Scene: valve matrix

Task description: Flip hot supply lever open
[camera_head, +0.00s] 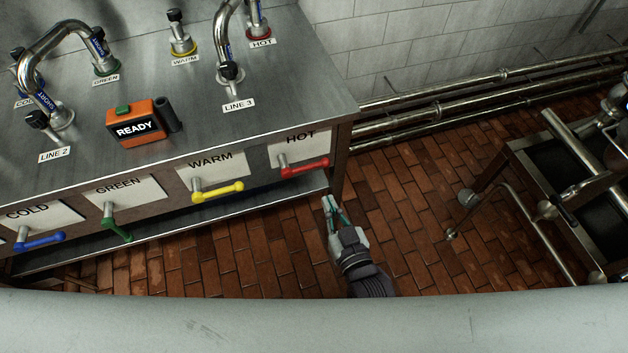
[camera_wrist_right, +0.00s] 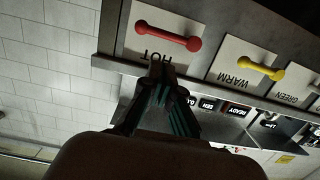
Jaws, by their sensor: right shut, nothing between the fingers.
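The hot supply lever is a red handle (camera_head: 305,168) on the front panel labelled HOT (camera_head: 301,139), at the right end of the bench. It lies roughly sideways across its pale plate. In the right wrist view, where the labels are upside down, the red lever (camera_wrist_right: 168,37) is near the top. My right gripper (camera_head: 328,203) is below and slightly right of the lever in the head view, apart from it. Its fingers (camera_wrist_right: 158,78) are shut and empty. My left gripper is not in view.
The yellow WARM lever (camera_head: 217,190), green lever (camera_head: 116,229) and blue COLD lever (camera_head: 40,240) line the same front. An orange READY box (camera_head: 136,122) and hoses sit on the bench top (camera_head: 290,80). Wall pipes (camera_head: 440,107) and a metal frame (camera_head: 560,190) stand right.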

